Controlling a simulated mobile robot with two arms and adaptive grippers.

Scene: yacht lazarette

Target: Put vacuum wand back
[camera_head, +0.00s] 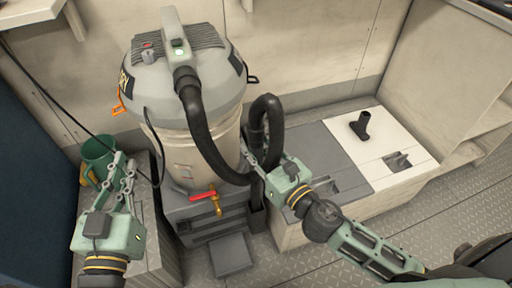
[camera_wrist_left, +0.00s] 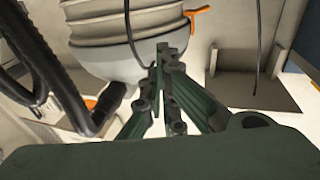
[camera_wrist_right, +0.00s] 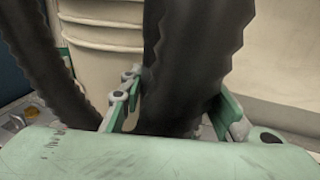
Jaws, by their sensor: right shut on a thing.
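The vacuum wand (camera_wrist_right: 165,115) is black, with a ribbed hose, and is upright between the fingers of my right gripper (camera_wrist_right: 170,110). In the head view my right gripper (camera_head: 262,172) is shut on it, right of the vacuum's drum. The hose (camera_head: 203,125) runs from the vacuum's top, dips and loops up to the wand. The wand's lower end is mostly hidden; a dark upright holder (camera_head: 257,217) stands below it beside the vacuum's base. My left gripper (camera_head: 124,163) is shut and empty left of the drum; its fingertips meet in the left wrist view (camera_wrist_left: 165,55).
The vacuum (camera_head: 185,90) stands in the middle against the wall. A green jug (camera_head: 97,153) is behind my left gripper. A black nozzle (camera_head: 361,125) stands on the white locker lid (camera_head: 345,150) at right. A red-handled tap (camera_head: 205,195) sticks out in front.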

